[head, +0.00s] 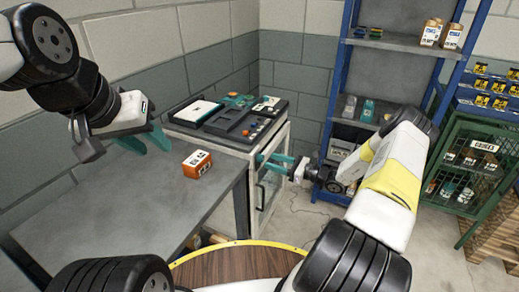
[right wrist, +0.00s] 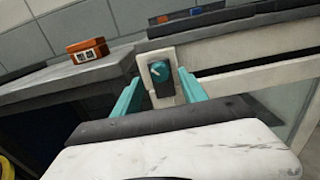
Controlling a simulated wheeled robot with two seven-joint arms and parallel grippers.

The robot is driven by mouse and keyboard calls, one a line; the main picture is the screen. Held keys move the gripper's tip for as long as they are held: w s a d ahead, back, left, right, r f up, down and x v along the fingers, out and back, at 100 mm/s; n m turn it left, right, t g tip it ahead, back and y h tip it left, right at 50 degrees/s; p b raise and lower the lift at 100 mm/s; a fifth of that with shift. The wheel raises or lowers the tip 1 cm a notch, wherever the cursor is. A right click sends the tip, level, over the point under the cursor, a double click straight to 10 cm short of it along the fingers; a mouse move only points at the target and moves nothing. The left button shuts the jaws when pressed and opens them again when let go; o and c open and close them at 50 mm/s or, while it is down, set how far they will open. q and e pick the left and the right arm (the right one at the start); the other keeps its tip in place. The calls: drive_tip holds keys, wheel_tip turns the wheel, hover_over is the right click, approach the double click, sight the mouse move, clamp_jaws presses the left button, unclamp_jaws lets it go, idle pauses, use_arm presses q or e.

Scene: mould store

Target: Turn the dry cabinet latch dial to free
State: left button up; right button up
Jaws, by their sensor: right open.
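The dry cabinet (head: 250,207) is a pale-framed unit with a glass front, beside the grey bench. Its latch dial (right wrist: 160,69) is a small teal knob with a white pointer mark on a dark plate, at the cabinet's front edge in the right wrist view. The pointer looks slanted; I cannot read any marks around it. My right gripper (head: 272,164) is open at the cabinet front. In the right wrist view its teal fingers stand apart on either side of the dial, with no clear contact. My left gripper (head: 146,144) is open and empty above the bench.
An orange box (head: 197,164) sits on the grey bench (head: 130,205); it also shows in the right wrist view (right wrist: 88,50). Dark trays (head: 230,125) lie on the cabinet top. Blue shelving (head: 337,75) and a green mesh cage (head: 445,190) stand right.

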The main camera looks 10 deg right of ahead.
sight(263, 158)
drive_tip(key=shift+x, duration=2)
clamp_jaws()
